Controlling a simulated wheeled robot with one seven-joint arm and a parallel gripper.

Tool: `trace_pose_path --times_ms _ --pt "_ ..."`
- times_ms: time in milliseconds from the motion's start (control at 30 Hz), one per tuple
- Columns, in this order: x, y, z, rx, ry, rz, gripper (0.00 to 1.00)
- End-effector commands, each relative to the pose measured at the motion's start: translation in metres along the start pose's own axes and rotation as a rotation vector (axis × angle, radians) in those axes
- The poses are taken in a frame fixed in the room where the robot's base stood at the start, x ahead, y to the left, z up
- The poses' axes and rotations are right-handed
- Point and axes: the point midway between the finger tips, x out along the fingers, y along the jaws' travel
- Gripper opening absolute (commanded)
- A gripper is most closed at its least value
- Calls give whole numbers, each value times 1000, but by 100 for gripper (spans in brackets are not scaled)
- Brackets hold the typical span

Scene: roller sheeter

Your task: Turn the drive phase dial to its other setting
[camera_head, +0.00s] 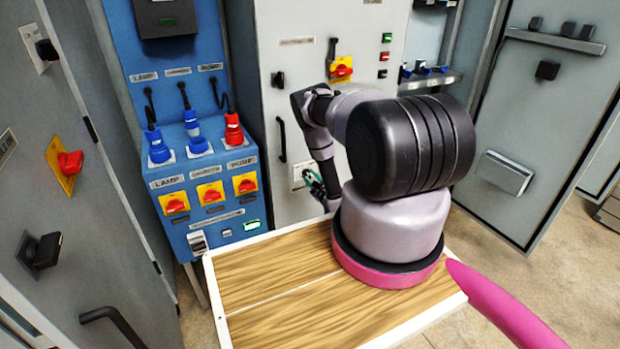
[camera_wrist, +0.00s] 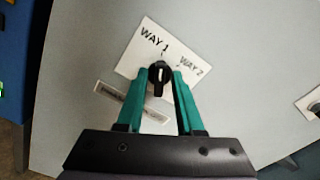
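The dial (camera_wrist: 160,76) is a black knob with a white pointer line, on a white plate (camera_wrist: 128,68) marked WAY 1 and WAY 2. In the wrist view its line stands nearly upright, toward the tick by WAY 1 rather than the WAY 2 tick to the right. My gripper (camera_wrist: 161,78) has its teal fingers apart, one on each side of the knob; contact cannot be made out. In the head view my gripper (camera_head: 314,180) is at the grey cabinet's white plate (camera_head: 298,174), and my arm hides part of it. A nameplate (camera_wrist: 125,100) under the dial is partly covered by a finger.
The grey cabinet (camera_head: 285,55) also carries a black handle (camera_head: 282,139) and a yellow-red switch (camera_head: 341,69). The blue panel (camera_head: 165,184) with plugs and rotary switches stands to the left. A wooden-topped surface (camera_head: 262,278) lies in front, below my arm.

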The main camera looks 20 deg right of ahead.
Motion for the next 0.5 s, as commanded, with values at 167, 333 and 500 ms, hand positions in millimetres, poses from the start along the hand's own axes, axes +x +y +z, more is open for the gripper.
trace_pose_path --times_ms 167,333,500 --pt "0 0 0 0 0 0 0" --pt "0 0 0 6 0 -1 0" --pt "0 -2 0 46 1 -2 0"
